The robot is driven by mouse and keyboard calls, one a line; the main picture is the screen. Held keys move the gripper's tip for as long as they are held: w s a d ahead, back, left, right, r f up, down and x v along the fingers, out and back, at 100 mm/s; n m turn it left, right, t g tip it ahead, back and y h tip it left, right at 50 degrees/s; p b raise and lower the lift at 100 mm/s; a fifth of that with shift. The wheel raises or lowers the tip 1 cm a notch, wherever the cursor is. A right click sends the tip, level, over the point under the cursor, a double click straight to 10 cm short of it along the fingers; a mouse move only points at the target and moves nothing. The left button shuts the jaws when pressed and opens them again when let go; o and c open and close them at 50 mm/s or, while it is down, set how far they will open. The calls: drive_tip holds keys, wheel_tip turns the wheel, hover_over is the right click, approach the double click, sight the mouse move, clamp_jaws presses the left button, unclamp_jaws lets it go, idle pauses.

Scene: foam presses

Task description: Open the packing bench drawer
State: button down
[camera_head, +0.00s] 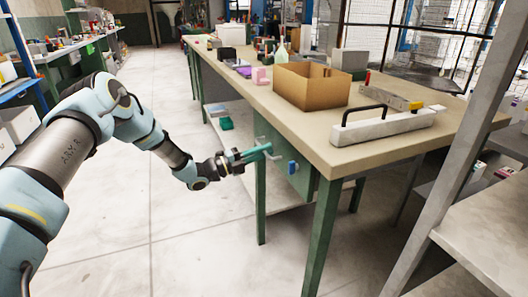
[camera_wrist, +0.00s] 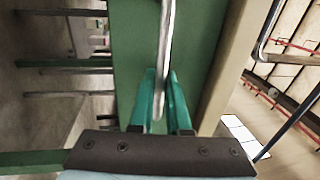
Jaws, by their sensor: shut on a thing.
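The packing bench (camera_head: 318,150) has a beige top and green legs, and stands at the right in the head view. Its green drawer front (camera_head: 303,180) is under the top at the near end; my gripper partly covers that area. In the wrist view the green drawer front (camera_wrist: 200,60) fills the middle, with a pale metal bar handle (camera_wrist: 166,45) running up from between my fingers. My gripper (camera_head: 268,149) has teal fingers and is shut on the handle; the fingers also show in the wrist view (camera_wrist: 160,95). I cannot tell whether the drawer stands out from the bench.
An open cardboard box (camera_head: 310,88) and a long white tool with a black handle (camera_head: 385,128) lie on the bench top. A blue item (camera_head: 292,167) is on the green panel beside my gripper. A metal-framed table (camera_head: 490,225) stands at the right.

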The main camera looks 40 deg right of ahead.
idle(0.6)
drive_tip(key=r+p+v, duration=0.2)
drive_tip(key=r+v, duration=0.2)
drive_tip(key=v, duration=2)
drive_tip(key=shift+w+a+r+p, duration=0.15)
drive_tip(key=shift+w+a+p, duration=0.1)
drive_tip(key=shift+a+p, duration=0.15)
drive_tip(key=c, duration=1.2)
unclamp_jaws()
drive_tip(key=shift+o, duration=0.2)
drive_tip(key=b+v, duration=0.2)
drive_tip(key=v, duration=0.8)
drive_tip(key=shift+a, duration=0.3)
drive_tip(key=shift+w, duration=0.1)
